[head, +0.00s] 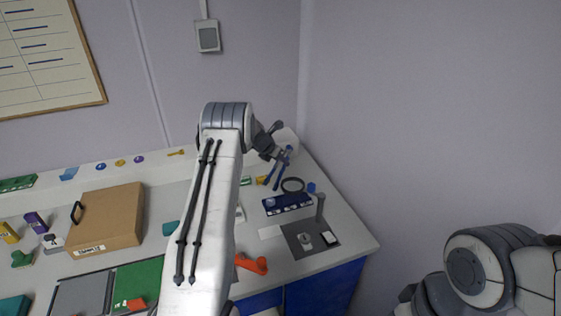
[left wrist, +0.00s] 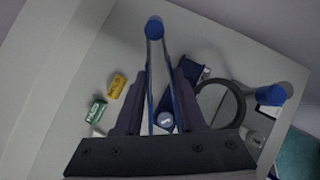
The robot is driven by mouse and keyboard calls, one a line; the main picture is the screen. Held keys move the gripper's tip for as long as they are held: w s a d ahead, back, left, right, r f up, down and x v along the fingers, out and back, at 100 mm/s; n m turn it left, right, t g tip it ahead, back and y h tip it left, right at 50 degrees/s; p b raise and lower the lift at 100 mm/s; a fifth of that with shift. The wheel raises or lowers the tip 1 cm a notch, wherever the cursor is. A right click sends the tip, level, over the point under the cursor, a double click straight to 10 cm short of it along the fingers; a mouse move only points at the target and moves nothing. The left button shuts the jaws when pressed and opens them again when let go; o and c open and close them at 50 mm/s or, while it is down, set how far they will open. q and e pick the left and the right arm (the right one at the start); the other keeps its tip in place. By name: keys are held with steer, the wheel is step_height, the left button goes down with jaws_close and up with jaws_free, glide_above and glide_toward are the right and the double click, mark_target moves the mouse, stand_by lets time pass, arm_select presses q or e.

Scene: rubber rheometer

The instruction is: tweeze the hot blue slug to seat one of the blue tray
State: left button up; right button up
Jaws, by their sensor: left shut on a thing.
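The tweezers also show in the head view (head: 289,152), above and behind the blue tray (head: 300,200). A round bluish piece with a pale mark (left wrist: 165,120) shows between the tweezer legs in the left wrist view. I cannot tell whether it is the slug, or whether the legs touch it. A small pale blue round piece (head: 271,202) shows at the tray's left end. My right gripper is out of view.
A black ring (head: 292,185) stands behind the tray. A grey plate (head: 310,245) with a blue-topped lever (head: 311,187) is in front. An orange piece (head: 251,263) and a brown case (head: 105,219) lie left. The wall is close behind.

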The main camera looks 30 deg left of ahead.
arm_select(q)
step_height(320, 180, up, 4)
steer(key=p, duration=0.3)
steer(key=shift+r, duration=0.25)
steer(key=shift+s+f, duration=0.1)
stand_by(0.9)
